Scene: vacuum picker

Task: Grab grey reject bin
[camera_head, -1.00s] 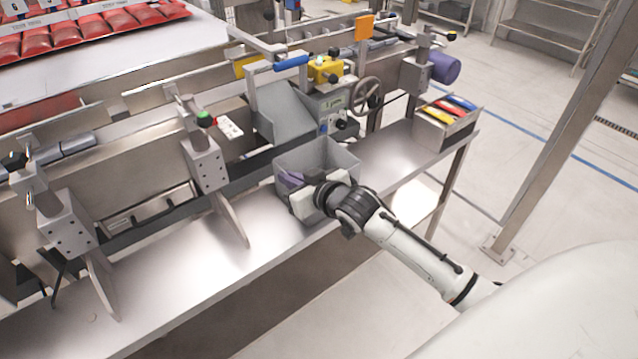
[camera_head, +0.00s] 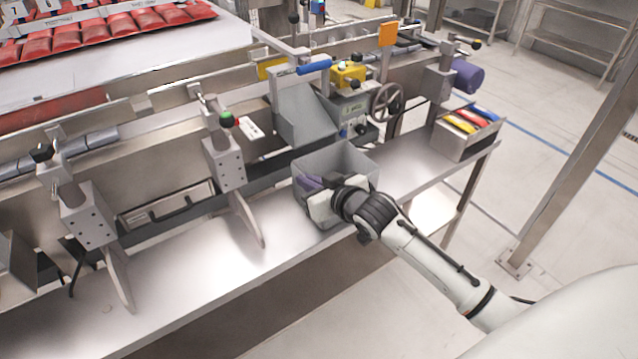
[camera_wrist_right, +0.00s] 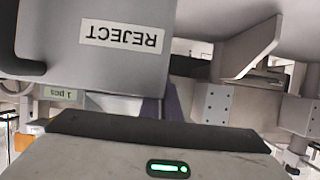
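The grey reject bin (camera_head: 360,163) stands on the steel shelf, open side up, in the middle of the head view. In the right wrist view the bin (camera_wrist_right: 200,30) fills the top left, with its "REJECT" label upside down. My right gripper (camera_head: 312,186) is at the bin's front-left, with a purple finger part showing at its rim. In the right wrist view the gripper's purple finger parts (camera_wrist_right: 160,106) are close to the rim, partly hidden. Whether they are closed on the wall cannot be made out. My left gripper is out of view.
The steel shelf (camera_head: 190,285) has bare room left of the bin, beyond a slanted metal bracket (camera_head: 247,220). A grey chute (camera_head: 308,115) and a handwheel (camera_head: 386,102) stand behind the bin. A box with coloured items (camera_head: 452,142) sits at the shelf's right end.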

